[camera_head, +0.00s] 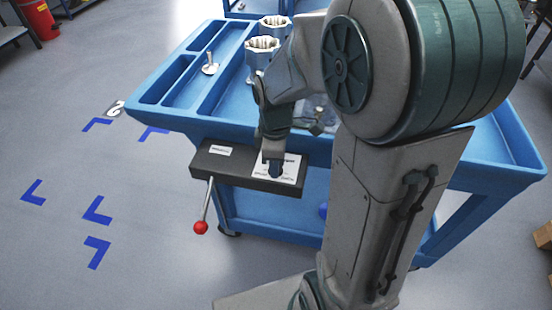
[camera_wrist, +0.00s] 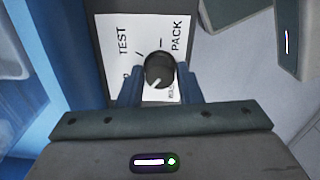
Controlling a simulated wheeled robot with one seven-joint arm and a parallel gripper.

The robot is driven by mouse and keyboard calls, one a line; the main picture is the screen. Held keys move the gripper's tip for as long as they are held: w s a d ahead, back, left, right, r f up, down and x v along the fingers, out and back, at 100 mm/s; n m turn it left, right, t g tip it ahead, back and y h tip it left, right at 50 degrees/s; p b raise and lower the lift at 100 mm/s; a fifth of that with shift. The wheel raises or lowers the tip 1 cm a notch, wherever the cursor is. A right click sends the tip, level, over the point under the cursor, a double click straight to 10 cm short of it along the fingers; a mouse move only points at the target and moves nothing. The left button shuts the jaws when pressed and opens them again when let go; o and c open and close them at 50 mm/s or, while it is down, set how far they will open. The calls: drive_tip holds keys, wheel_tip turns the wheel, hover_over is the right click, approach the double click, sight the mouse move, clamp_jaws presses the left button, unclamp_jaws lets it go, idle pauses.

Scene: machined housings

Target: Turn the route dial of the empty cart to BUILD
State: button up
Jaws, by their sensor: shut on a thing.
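The route dial (camera_wrist: 158,70) is a dark round knob with a white pointer line, on a white label plate (camera_wrist: 143,35). In the wrist view TEST (camera_wrist: 123,40) reads at upper left and PACK (camera_wrist: 176,37) at upper right. The lower labels are mostly hidden and I cannot read them. My gripper (camera_wrist: 160,90) is shut on the dial, one blue finger at each side. In the head view my gripper (camera_head: 274,160) reaches down to the dark box (camera_head: 228,170) on the blue cart (camera_head: 200,122), covering the dial.
Two metal housings (camera_head: 262,50) stand on this cart's top, and a small metal part (camera_head: 210,65) lies in its tray. A lever with a red knob (camera_head: 200,227) hangs from the box's left end. Another blue cart (camera_head: 240,8) stands behind. The floor at left is clear, with blue marks (camera_head: 97,210).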

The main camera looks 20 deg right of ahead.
drive_tip(key=shift+m+p, duration=0.3)
drive_tip(key=shift+m, duration=1.7)
drive_tip(key=shift+s, duration=0.1)
drive_tip(key=o, duration=1)
drive_tip(key=shift+c, duration=0.2)
wheel_tip(320, 180, up, 14)
drive_tip(key=p, duration=0.2)
drive_tip(key=shift+p, duration=0.3)
drive_tip(key=shift+f, duration=0.1)
